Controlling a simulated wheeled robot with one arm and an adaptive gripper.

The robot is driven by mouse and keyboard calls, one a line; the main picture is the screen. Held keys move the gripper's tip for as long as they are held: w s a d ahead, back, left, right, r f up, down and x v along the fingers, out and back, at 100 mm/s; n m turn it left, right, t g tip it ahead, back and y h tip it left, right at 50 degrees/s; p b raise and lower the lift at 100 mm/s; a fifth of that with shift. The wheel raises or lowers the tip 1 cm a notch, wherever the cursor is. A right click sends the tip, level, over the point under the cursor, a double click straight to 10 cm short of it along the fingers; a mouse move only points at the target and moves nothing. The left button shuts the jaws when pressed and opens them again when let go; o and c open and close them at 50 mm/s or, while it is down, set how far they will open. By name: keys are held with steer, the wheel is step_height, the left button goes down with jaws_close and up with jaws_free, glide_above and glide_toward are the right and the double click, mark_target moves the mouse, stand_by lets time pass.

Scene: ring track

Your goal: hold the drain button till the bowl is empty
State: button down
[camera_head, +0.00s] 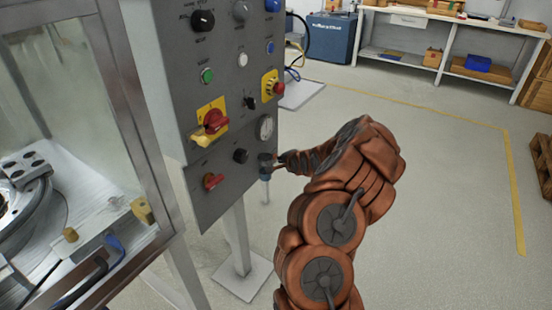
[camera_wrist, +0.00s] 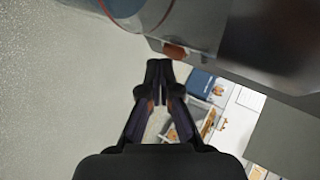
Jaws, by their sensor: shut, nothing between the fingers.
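The grey control panel (camera_head: 232,120) carries several knobs and buttons, among them a green button (camera_head: 207,75), a white button (camera_head: 242,59) and a blue button (camera_head: 270,47). Their labels are too small to read, so I cannot tell which is the drain button. Contact with the panel cannot be told. A round metal part (camera_head: 14,205) shows inside the glazed enclosure; whether it is the bowl is unclear.
Red rotary switches (camera_head: 214,121) stick out from the panel. The panel stands on a post with a base plate (camera_head: 243,277). Open floor (camera_head: 430,190) lies to the right. A bench (camera_head: 450,32) and a blue cabinet (camera_head: 326,38) stand at the back.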

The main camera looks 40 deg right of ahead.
steer(key=shift+w+a, duration=0.15)
steer(key=shift+w, duration=0.25)
stand_by(0.8)
stand_by(2.7)
steer(key=shift+s+d+b, duration=0.25)
steer(key=shift+s+b, duration=0.05)
steer(key=shift+s, duration=0.5)
steer(key=shift+s, duration=0.1)
steer(key=shift+s+d+b, duration=0.2)
steer(key=shift+s+d, duration=0.05)
steer(key=shift+s, duration=0.5)
steer(key=shift+s+d+b, duration=0.2)
steer(key=shift+s, duration=0.6)
steer(key=shift+s+d+b, duration=0.2)
steer(key=shift+s+d, duration=0.05)
steer(key=shift+s, duration=0.5)
